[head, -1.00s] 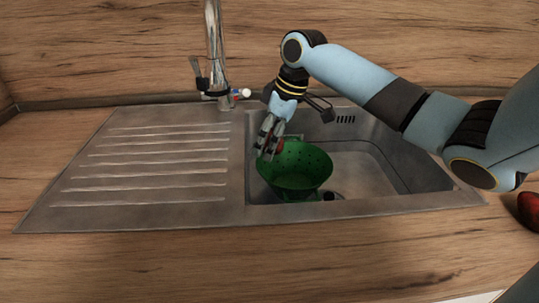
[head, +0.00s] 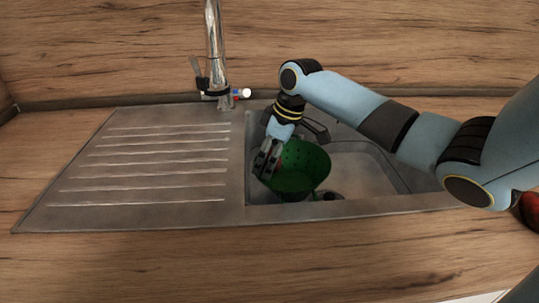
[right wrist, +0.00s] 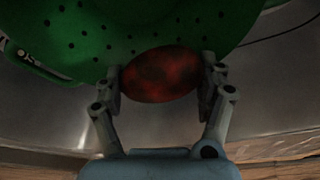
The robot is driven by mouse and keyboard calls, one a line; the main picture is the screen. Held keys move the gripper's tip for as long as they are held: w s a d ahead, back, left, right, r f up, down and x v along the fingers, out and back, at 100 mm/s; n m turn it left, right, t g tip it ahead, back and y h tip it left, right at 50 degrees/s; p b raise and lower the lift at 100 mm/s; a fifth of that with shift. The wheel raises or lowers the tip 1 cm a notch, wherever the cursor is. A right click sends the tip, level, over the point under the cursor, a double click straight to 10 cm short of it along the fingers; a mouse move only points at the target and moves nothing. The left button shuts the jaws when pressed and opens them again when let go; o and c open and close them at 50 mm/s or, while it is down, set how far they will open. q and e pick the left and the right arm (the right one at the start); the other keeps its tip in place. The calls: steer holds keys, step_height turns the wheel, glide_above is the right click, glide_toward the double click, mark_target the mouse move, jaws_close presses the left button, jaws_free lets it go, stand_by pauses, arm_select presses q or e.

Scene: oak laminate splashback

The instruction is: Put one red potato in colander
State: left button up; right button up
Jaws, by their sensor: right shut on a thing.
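The green colander (head: 302,167) with small holes stands in the sink basin, near its left side. My right gripper (head: 266,168) is at the colander's left rim in the head view. In the right wrist view, my right gripper (right wrist: 161,82) is shut on a red potato (right wrist: 160,74), with a finger on each side of it. The colander (right wrist: 120,28) fills the top of that view, right behind the potato. I cannot tell whether the potato is over the opening or touching the wall. In the head view the fingers hide the potato. My left gripper is not in view.
A steel sink (head: 370,172) with a ribbed drainboard (head: 150,165) is set in the wooden counter (head: 200,262). A chrome tap (head: 215,50) rises behind it. A red object (head: 529,209) lies at the right edge, partly hidden by my arm. The drainboard is clear.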

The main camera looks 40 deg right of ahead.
steer(key=o, duration=1.3)
steer(key=shift+f, duration=0.1)
steer(key=shift+c, duration=0.2)
steer(key=p+v, duration=0.1)
steer(key=v, duration=1.2)
steer(key=shift+a, duration=0.1)
